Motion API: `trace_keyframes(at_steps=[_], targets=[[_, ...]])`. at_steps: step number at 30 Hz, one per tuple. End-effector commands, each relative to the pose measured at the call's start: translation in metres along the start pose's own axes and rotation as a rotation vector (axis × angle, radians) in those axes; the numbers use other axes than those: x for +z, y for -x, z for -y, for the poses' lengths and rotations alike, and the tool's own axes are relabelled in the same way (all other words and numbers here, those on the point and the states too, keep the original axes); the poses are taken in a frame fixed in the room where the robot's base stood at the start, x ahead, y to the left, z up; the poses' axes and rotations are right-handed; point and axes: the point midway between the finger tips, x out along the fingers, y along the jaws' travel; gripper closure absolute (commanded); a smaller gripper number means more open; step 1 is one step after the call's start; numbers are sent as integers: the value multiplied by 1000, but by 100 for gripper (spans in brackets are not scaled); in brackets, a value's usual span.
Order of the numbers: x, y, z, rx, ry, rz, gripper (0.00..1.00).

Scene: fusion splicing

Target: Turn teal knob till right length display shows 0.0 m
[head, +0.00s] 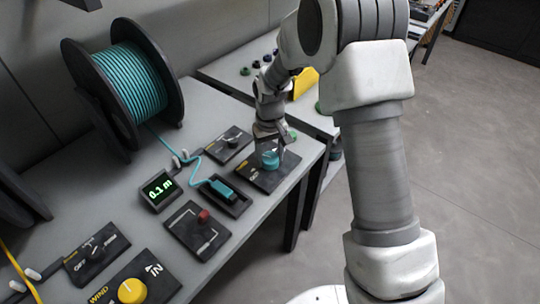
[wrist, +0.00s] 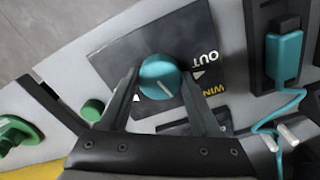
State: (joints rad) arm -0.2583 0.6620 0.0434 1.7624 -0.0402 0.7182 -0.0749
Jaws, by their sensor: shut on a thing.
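The teal knob (head: 269,159) stands on a dark plate (head: 287,178) near the table's right edge. In the wrist view the teal knob (wrist: 160,75) has a white pointer line, and the plate (wrist: 122,52) is lettered OUT and WIND. My gripper (head: 268,146) is over the knob. In the wrist view its two fingers (wrist: 159,82) are on either side of the knob, shut on it. The length display (head: 160,190) stands left of the knob and reads 0.1 m in green digits.
A spool of teal cable (head: 133,82) stands at the back left. Its cable runs to a teal connector (head: 222,188) in a dark holder. A red-knob slider plate (head: 203,216) and a yellow knob (head: 131,290) lie nearer. Green pieces (wrist: 92,110) lie beside the gripper in the wrist view.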

Motion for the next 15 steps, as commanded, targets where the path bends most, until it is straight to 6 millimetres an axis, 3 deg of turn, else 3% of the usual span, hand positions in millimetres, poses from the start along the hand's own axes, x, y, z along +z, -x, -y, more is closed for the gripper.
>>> trace_keyframes(at_steps=[15], targets=[[0,0,0,0,-263,-2,92]])
